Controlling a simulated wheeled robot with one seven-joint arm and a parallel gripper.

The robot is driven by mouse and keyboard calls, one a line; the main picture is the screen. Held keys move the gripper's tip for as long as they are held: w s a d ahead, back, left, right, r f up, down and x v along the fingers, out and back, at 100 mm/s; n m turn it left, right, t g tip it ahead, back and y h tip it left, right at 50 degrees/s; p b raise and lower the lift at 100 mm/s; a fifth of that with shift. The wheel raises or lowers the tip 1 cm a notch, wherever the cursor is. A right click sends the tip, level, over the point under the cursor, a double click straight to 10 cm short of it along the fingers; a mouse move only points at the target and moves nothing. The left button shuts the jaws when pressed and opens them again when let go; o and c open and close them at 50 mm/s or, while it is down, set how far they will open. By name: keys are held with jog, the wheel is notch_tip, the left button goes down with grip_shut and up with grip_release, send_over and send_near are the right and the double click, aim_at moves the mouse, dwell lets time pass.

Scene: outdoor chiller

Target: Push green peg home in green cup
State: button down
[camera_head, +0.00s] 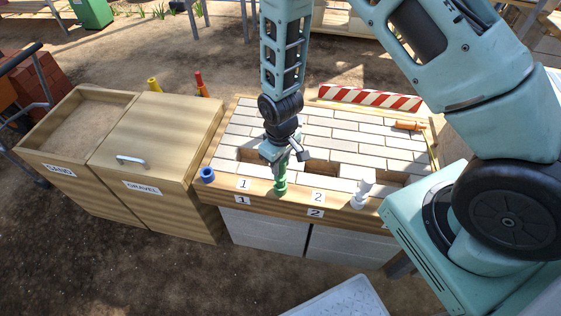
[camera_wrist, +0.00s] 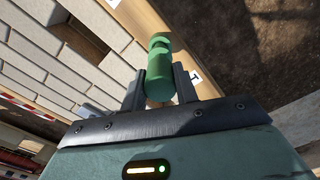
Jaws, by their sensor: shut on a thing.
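The green peg (camera_head: 281,176) stands roughly upright at the front ledge of the brick bench, below my gripper (camera_head: 280,165). The green cup (camera_head: 280,189) shows directly under it. In the wrist view the green peg (camera_wrist: 159,82) lies between the two dark fingers of my gripper (camera_wrist: 159,73), which are shut on it. Beyond the peg is a dark gap and another green piece, seemingly the green cup (camera_wrist: 160,42). How deep the peg sits in the cup cannot be told.
A blue cup (camera_head: 207,175) stands left on the ledge and a white cup with a white piece (camera_head: 361,190) to the right. Open slots (camera_head: 322,168) lie in the brick top. A gravel bin (camera_head: 150,140) adjoins on the left; a striped barrier (camera_head: 370,97) lies behind.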

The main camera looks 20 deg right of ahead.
jog(key=shift+f, duration=0.2)
jog(key=shift+f+b, duration=0.6)
jog(key=c, duration=0.5)
grip_release()
jog(key=shift+r, duration=0.1)
notch_tip(320, 180, up, 7)
jog(key=p, duration=0.5)
jog(key=shift+p, duration=0.3)
